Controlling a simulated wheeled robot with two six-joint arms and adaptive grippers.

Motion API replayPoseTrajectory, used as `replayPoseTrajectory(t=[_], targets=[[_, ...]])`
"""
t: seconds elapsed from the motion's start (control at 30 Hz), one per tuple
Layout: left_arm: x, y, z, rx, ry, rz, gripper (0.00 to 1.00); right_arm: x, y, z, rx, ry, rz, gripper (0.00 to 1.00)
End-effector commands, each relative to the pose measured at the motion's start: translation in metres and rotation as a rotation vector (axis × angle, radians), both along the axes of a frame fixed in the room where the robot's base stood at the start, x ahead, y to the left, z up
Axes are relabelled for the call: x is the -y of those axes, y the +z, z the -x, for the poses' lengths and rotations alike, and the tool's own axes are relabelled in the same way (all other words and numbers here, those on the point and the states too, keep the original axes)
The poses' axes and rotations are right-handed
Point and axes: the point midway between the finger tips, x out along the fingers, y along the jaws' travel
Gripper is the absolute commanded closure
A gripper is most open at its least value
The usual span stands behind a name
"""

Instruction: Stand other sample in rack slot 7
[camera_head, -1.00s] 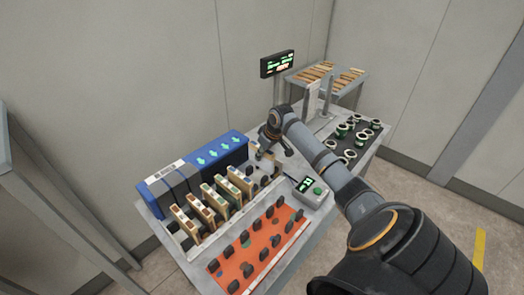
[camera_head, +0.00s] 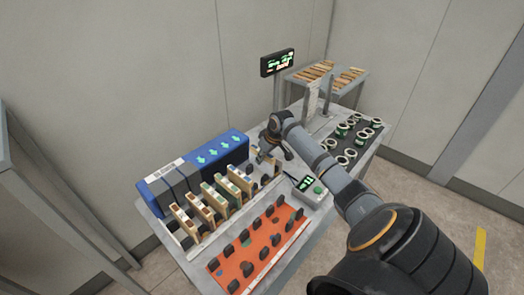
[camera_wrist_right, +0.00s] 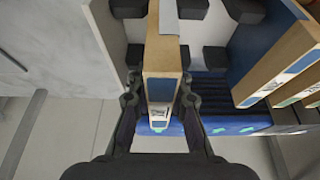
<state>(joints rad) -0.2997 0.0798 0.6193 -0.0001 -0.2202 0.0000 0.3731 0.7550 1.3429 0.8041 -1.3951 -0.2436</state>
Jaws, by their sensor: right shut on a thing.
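My right gripper (camera_head: 266,156) is at the far right end of the sample rack. In the right wrist view its fingers (camera_wrist_right: 161,98) are shut on a wooden sample panel (camera_wrist_right: 165,57) with a blue and white label end. The panel stands on edge between black rack posts (camera_wrist_right: 215,57); I cannot tell whether it is fully seated. Several other samples stand in the rack to the left, such as a wooden one (camera_head: 240,183); their edges also show in the wrist view (camera_wrist_right: 285,65). Slot numbers are not readable. My left gripper is out of view.
A blue box with green arrows (camera_head: 215,155) stands behind the rack. An orange mat (camera_head: 258,250) with black pegs lies in front. A small button box (camera_head: 308,192) is to the right. A dark tray with rings (camera_head: 352,143) is beyond my arm.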

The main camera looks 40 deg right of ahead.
Motion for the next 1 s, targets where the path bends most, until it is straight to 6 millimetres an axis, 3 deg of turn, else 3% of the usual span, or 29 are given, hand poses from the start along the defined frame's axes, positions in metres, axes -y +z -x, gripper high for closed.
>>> replayPoseTrajectory(t=[1.0], targets=[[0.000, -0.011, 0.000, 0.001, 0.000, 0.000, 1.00, 0.000, -0.027, 0.000, 0.000, 0.001, 0.000, 1.00]])
